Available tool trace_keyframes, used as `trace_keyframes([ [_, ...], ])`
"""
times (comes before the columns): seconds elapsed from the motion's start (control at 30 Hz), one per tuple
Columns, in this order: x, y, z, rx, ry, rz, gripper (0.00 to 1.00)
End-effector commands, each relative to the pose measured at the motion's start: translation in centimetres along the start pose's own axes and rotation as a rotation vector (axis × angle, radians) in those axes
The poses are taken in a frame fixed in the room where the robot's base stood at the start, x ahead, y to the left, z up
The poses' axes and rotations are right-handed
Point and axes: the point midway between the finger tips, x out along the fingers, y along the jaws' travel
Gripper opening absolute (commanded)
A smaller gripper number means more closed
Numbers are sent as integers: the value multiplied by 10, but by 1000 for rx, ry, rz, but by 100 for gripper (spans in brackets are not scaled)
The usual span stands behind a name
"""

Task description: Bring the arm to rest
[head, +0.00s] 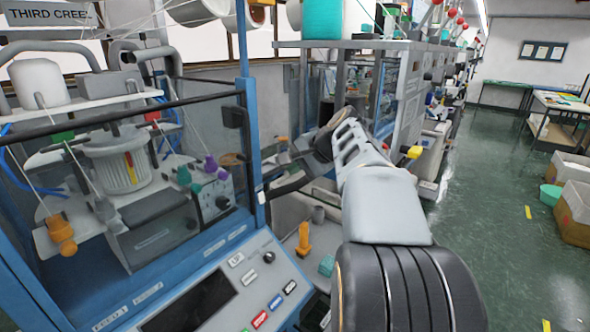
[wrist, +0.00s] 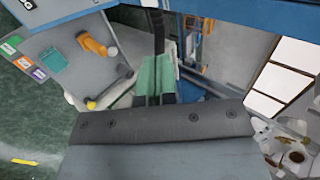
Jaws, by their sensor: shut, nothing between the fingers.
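My gripper (wrist: 155,88) shows in the wrist view with its two pale green fingers side by side and shut. Nothing is held between them. In the head view my arm (head: 385,205) reaches forward from the bottom, between the blue-framed knitting machine (head: 250,150) and the machine behind it. My fingers cannot be made out clearly there. Near the fingers in the wrist view is a grey ledge with an orange peg (wrist: 92,45) and a teal block (wrist: 54,60). I cannot tell how far the fingers are from it.
The near machine has glass panels and a control panel (head: 235,290) with coloured buttons at its front. More machines line the aisle behind my arm. The green floor (head: 490,230) at right is open, with cardboard boxes (head: 575,215) and a teal bin (head: 550,196) along its right side.

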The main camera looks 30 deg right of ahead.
Motion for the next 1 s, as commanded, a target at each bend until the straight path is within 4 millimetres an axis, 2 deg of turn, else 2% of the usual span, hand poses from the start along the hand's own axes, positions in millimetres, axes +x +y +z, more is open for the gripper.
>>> trace_keyframes([
  [0.4, 0, 0, 0, -1, -1, 0, 0],
  [0.47, 1, 1, -3, -47, 15, 5, 0],
  [0.57, 16, 38, -7, -127, 37, 114, 0],
  [0.6, 22, 58, -1, -180, 40, 175, 0],
  [0.67, 32, 85, 20, -297, 25, 267, 0],
  [0.8, 48, 138, 86, -637, -46, 443, 0],
  [0.9, 53, 172, 131, -884, -102, 519, 0],
  [1.0, 54, 196, 167, -1075, -144, 549, 0],
])
